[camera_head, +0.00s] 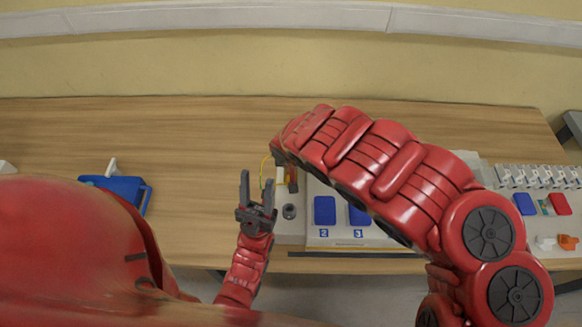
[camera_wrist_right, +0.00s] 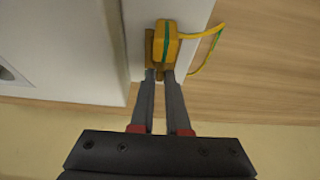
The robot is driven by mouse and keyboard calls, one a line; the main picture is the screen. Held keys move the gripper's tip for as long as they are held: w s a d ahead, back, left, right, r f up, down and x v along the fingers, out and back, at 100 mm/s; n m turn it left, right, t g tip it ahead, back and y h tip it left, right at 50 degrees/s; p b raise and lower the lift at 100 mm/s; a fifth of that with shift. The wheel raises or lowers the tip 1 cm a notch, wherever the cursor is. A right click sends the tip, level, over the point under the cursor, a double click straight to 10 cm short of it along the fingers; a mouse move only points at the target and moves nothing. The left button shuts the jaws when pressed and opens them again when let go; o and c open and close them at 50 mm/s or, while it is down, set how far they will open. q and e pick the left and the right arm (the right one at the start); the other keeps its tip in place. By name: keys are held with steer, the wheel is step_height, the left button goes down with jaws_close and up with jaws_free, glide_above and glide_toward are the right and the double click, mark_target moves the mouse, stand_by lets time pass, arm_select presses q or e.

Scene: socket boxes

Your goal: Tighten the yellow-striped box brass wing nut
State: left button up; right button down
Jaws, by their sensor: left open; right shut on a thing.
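In the right wrist view, a yellow block with a green stripe (camera_wrist_right: 167,42) sits on a pale box (camera_wrist_right: 193,12), with a yellow-green wire leaving it. The brass wing nut (camera_wrist_right: 149,47) shows as brownish metal beside and below this block. My right gripper (camera_wrist_right: 161,76) is shut on the wing nut, its fingers partly covering it. My left gripper (camera_head: 256,178) is open and empty, in front of the pale box at the left end of the panel. I cannot make out a yellow stripe on the box itself.
Blue squares (camera_head: 325,210) lie on a pale panel right of the left gripper. A blue case (camera_head: 130,190) lies at left on the wooden table (camera_head: 60,130). A socket row (camera_head: 535,176) and small coloured parts are at right. The table's left middle is clear.

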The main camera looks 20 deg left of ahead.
stand_by(0.3)
steer(key=c, duration=1.2)
jaws_free()
